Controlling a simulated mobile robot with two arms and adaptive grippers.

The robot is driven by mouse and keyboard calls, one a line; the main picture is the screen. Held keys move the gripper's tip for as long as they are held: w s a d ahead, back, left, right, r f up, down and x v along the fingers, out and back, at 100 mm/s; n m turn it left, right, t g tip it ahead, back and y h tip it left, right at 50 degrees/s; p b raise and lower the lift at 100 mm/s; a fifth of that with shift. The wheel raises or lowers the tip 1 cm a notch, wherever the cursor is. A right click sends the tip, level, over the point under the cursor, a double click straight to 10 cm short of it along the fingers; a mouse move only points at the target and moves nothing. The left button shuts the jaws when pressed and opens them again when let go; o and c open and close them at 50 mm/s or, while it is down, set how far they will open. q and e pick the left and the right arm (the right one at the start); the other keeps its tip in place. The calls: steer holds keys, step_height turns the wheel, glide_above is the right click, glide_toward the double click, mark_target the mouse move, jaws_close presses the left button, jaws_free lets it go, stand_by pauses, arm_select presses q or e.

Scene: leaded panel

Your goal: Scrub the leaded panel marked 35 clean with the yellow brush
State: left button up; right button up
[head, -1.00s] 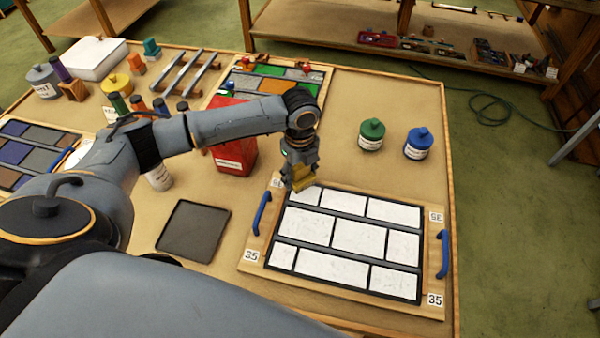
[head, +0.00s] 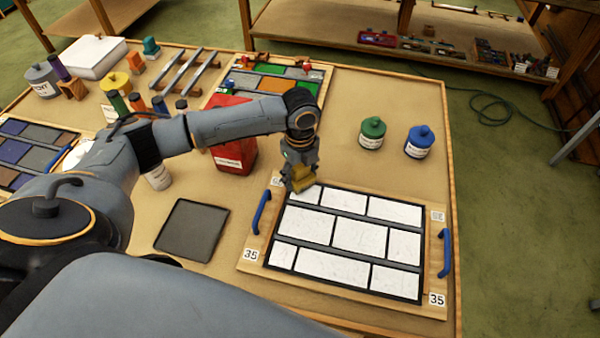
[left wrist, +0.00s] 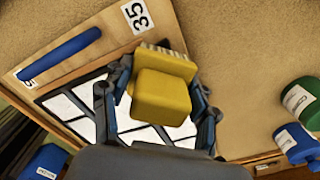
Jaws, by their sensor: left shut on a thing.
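The leaded panel marked 35 (head: 361,237) lies on the table, with white panes, dark leading, a wooden frame and blue handles. It also shows in the left wrist view (left wrist: 75,103). My left gripper (head: 301,181) is shut on the yellow brush (left wrist: 161,96) at the panel's far left corner. Its bristles point away from the gripper in the left wrist view. In the head view the yellow brush (head: 304,181) shows small below the gripper. I cannot tell whether the bristles touch the panel. My right gripper is not in view.
A green jar (head: 372,134) and a blue jar (head: 418,143) stand beyond the panel. A red container (head: 235,150) stands behind my left arm. A dark flat tray (head: 192,230) lies left of the panel. The table is clear right of the jars.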

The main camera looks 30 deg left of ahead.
mark_target(297, 185)
arm_select(q)
steer(key=shift+f, duration=0.35)
stand_by(1.0)
steer(key=s+p, duration=0.2)
steer(key=shift+s+d+r+p, duration=0.1)
steer(key=shift+d+r+p, duration=0.1)
steer(key=shift+d+p, duration=0.1)
steer(key=shift+s, duration=0.25)
steer(key=shift+s+f+p, duration=0.1)
steer(key=shift+s+p, duration=0.05)
steer(key=shift+p, duration=0.15)
steer(key=shift+d+f, duration=0.1)
steer(key=shift+s+d+p, duration=0.25)
steer(key=shift+s+p, duration=0.7)
steer(key=shift+s, duration=0.5)
